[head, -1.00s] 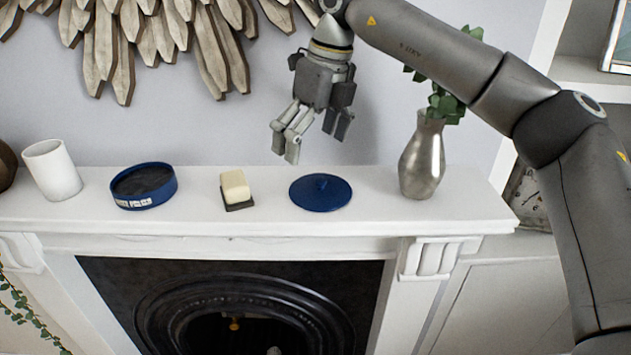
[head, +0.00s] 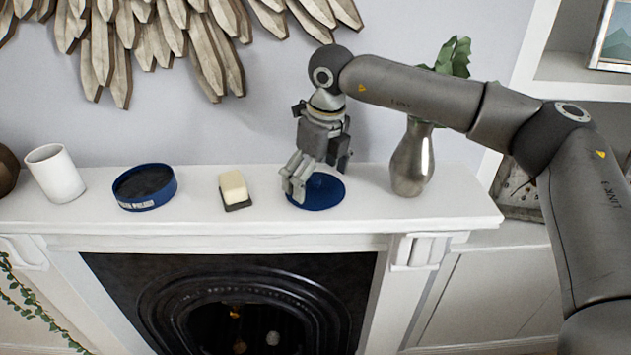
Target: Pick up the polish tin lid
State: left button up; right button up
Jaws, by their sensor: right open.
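The polish tin lid (head: 325,195) is a flat blue disc lying on the white mantelpiece, left of the metal vase. My right gripper (head: 303,187) points down at the lid, its fingers covering the lid's left and middle part. It is open. The lid's small centre knob is hidden behind the fingers, and I cannot tell whether they touch it. The open blue polish tin (head: 146,202), with dark contents and a white label, stands further left on the mantelpiece. My left gripper is not in view.
A cream-topped brush or block (head: 234,190) lies between tin and lid. A silver vase (head: 412,160) with leaves stands close right of the lid, below my right arm. A white cup (head: 55,174) stands at the left. The mantelpiece (head: 260,228) ends in a front edge above the fireplace.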

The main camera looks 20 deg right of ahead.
jog(key=shift+w+f, duration=0.1)
jog(key=shift+f, duration=0.25)
